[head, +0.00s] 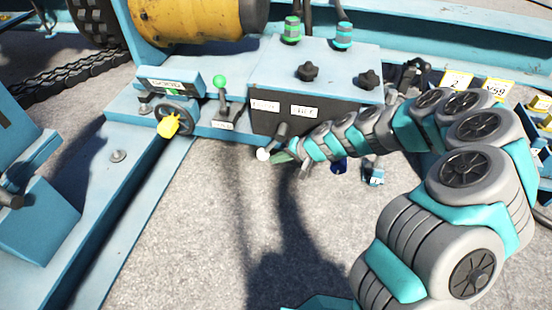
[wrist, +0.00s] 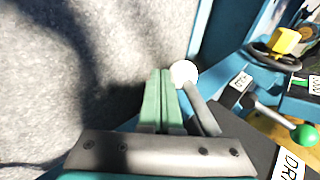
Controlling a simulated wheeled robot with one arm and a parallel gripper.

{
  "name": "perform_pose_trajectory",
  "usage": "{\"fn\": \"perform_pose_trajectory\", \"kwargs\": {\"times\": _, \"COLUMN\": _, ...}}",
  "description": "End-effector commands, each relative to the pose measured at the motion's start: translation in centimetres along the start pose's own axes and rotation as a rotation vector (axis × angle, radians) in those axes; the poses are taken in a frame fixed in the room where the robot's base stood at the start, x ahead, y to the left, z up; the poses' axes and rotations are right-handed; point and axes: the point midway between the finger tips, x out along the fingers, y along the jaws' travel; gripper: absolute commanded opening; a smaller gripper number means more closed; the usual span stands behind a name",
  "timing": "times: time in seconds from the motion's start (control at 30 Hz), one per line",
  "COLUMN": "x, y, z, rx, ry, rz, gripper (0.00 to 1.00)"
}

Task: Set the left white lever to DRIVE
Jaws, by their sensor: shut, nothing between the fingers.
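The left white lever (head: 263,154) has a white ball knob on a dark stalk and sticks out from the front of the blue-and-black control box (head: 262,122). In the wrist view the white knob (wrist: 184,72) is just right of my fingertips, with its grey stalk running down to the right. My gripper (head: 279,157) has green fingers that are closed together and empty, as the wrist view (wrist: 160,74) also shows. The fingers are beside the knob; I cannot tell whether they touch it. A label reading "DR" (wrist: 290,167) is partly cut off. No second white lever is visible.
A green-knobbed lever (head: 220,82) and a handwheel with a yellow grip (head: 168,126) stand left of the box. Open grey ground (head: 190,230) lies in front.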

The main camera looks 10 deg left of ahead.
Motion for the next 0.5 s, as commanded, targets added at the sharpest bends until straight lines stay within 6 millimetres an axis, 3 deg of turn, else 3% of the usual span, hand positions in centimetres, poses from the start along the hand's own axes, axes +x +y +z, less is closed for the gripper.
{"fn": "perform_pose_trajectory", "kwargs": {"times": 0.3, "x": -4.9, "y": -0.1, "z": -0.1, "rx": 0.000, "ry": 0.003, "rz": 0.000, "gripper": 0.00}}
{"fn": "perform_pose_trajectory", "kwargs": {"times": 0.5, "x": -6.8, "y": -0.1, "z": 0.0, "rx": 0.001, "ry": 0.000, "rz": -0.001, "gripper": 0.00}}
